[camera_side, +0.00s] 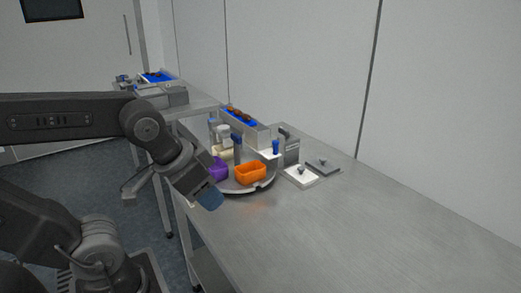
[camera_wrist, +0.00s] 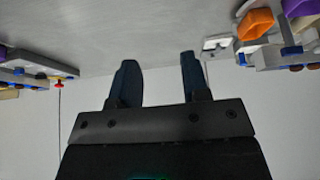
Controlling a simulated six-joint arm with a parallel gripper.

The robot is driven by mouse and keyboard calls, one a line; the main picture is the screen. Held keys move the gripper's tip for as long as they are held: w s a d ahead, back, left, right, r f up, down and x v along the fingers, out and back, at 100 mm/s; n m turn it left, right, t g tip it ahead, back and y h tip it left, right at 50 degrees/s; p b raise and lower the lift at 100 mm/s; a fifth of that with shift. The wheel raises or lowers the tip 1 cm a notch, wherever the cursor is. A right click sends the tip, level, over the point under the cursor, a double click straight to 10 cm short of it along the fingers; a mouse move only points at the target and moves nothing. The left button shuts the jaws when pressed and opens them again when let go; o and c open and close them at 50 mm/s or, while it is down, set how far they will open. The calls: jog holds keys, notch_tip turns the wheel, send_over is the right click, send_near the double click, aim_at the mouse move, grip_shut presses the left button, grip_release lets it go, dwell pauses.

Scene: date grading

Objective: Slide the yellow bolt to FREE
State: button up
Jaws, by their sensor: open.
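I cannot make out the yellow bolt or a FREE mark in either view; they are hidden or too small to tell. My gripper (camera_side: 209,197) hangs at the near left edge of the steel table in the side view, in front of the round turntable. In the wrist view my gripper (camera_wrist: 157,75) shows two dark blue fingers apart, with nothing between them. The fingers touch nothing that I can see.
The turntable (camera_side: 262,187) carries an orange bin (camera_side: 251,174) and a purple bin (camera_side: 218,169). A white plate (camera_side: 299,178) and a grey plate (camera_side: 325,166) with knobs lie to its right. A blue-lined tray (camera_side: 240,118) stands behind. The table's right front (camera_side: 370,230) is clear.

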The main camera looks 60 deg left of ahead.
jog(key=shift+o, duration=0.2)
jog(key=w+a+f+n+g, duration=0.15)
jog(key=w+a, duration=0.35)
jog(key=a, duration=0.8)
jog(key=w+a+n+g, duration=0.1)
jog(key=w+a+g, duration=0.25)
jog(key=a, duration=0.85)
jog(key=s+a+f, duration=0.1)
jog(key=a+f, duration=0.2)
jog(key=a, duration=0.6)
jog(key=shift+n+g, duration=0.25)
jog(key=shift+g, duration=0.05)
jog(key=f, duration=1.3)
jog(key=shift+d, duration=0.3)
jog(key=shift+c, duration=0.2)
grip_shut()
